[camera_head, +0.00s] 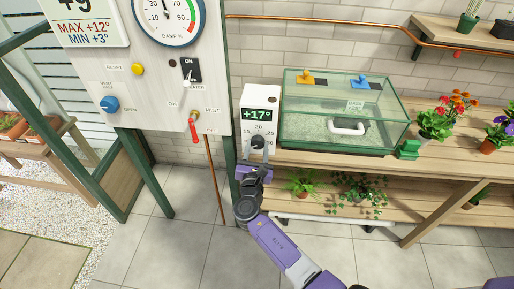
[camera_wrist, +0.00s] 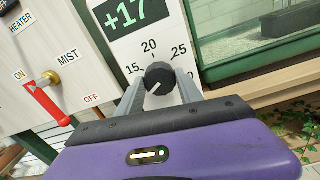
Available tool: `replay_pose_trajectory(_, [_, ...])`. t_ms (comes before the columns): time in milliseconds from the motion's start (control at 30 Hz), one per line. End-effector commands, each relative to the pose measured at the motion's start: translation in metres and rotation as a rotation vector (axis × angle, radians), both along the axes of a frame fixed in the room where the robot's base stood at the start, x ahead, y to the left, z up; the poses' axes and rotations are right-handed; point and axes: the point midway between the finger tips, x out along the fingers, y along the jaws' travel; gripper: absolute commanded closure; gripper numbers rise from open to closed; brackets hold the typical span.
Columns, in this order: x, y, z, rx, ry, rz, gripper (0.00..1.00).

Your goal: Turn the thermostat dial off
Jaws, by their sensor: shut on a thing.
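The thermostat is a white box with a green "+17°" display (camera_head: 260,114), fixed beside the glass case. Its round black dial (camera_wrist: 159,74) sits below the display, with 15, 20 and 25 printed around it. The dial's white pointer mark points to the lower left in the wrist view, below the 15. My gripper (camera_wrist: 160,86) has one grey finger on each side of the dial and is shut on it. In the head view my gripper (camera_head: 258,150) reaches up to the dial from below. The lower part of the dial's scale is hidden by my fingers and gripper body.
Left of the thermostat is a panel with a red mist lever (camera_head: 194,127), a heater switch (camera_head: 191,71) and a blue vent knob (camera_head: 109,104). On the right, a glass case (camera_head: 345,110) and potted flowers stand on a wooden bench (camera_head: 420,165). A copper pipe (camera_head: 215,180) runs down at left.

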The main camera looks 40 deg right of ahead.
Motion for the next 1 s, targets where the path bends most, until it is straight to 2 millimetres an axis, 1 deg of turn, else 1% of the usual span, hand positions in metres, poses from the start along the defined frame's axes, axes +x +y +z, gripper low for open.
replay_pose_trajectory(33, [-0.001, 0.001, -0.003, 0.0, 0.006, 0.002, 0.51])
replay_pose_trajectory(100, [-0.001, 0.001, -0.003, 0.001, 0.005, 0.002, 0.38])
replay_pose_trajectory(133, [-0.001, 0.001, -0.002, 0.0, 0.004, 0.001, 0.35])
replay_pose_trajectory(400, [0.0, 0.0, -0.001, 0.0, 0.001, 0.0, 0.35])
replay_pose_trajectory(500, [-0.003, 0.004, -0.001, 0.0, 0.001, 0.002, 0.35])
replay_pose_trajectory(567, [-0.006, 0.009, -0.001, 0.0, 0.001, 0.003, 0.35])
replay_pose_trajectory(900, [-0.04, 0.05, -0.002, 0.0, 0.002, 0.004, 0.35])
replay_pose_trajectory(1000, [-0.046, 0.057, -0.002, 0.001, 0.002, 0.002, 0.35])
